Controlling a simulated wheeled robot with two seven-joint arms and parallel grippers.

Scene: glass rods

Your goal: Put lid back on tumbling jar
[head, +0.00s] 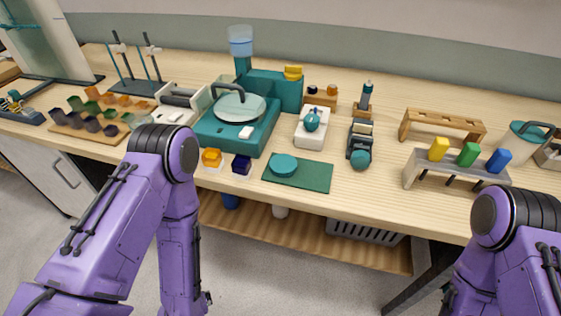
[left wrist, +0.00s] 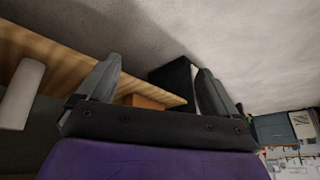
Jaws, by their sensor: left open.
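A round teal disc that looks like the lid (head: 284,165) lies flat on a dark green mat (head: 315,176) near the table's front edge. I cannot tell for sure which thing is the tumbling jar; a small dark device with a cream top and a round teal end (head: 359,157) stands right of the mat. My left gripper (left wrist: 155,82) is open, with nothing between its fingers in the left wrist view. It hangs low in front of the table, away from the lid. My right arm shows at the lower right of the head view, but its gripper is out of frame.
A teal machine (head: 240,130) with a round plate stands behind the mat. An amber block (head: 212,158) and a dark blue block (head: 241,166) sit left of the mat. A rack with coloured blocks (head: 468,169) stands right. A lower shelf (head: 310,238) holds a grey basket (head: 365,231).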

